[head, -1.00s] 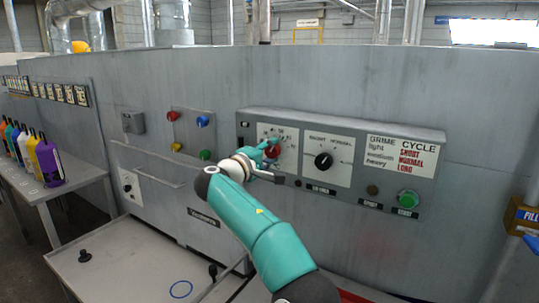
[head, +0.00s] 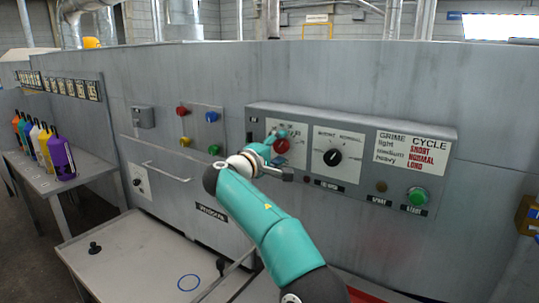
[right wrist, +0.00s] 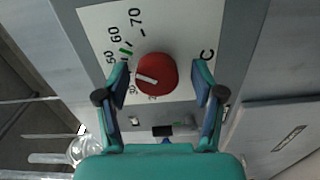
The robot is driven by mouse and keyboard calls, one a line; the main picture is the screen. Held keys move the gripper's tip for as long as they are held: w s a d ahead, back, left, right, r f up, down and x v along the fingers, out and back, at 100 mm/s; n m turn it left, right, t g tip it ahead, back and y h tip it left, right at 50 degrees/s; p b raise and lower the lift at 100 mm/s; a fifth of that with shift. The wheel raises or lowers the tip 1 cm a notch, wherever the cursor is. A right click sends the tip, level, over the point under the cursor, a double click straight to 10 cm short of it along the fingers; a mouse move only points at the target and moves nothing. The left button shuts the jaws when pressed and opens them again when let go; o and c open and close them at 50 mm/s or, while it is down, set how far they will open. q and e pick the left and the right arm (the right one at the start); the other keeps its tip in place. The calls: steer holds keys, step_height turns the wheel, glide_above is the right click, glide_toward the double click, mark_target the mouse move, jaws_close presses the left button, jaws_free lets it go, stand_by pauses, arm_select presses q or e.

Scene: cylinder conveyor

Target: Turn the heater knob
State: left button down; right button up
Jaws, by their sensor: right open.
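My right gripper (head: 270,148) is at the knob's left in the head view. In the right wrist view its two fingers (right wrist: 161,88) are spread, one to each side of the knob, with gaps between; contact is not visible. My left gripper is not in view.
A black selector knob (head: 332,157) is right of the red knob. A green button (head: 417,197) is at lower right. Several coloured buttons, including a blue one (head: 211,117), are on the left. Bottles stand on a side table (head: 80,180). A handle (head: 167,172) sticks out below the buttons.

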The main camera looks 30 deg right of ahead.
steer(key=v, duration=1.2)
steer(key=shift+d+f, duration=0.1)
steer(key=shift+f, duration=0.1)
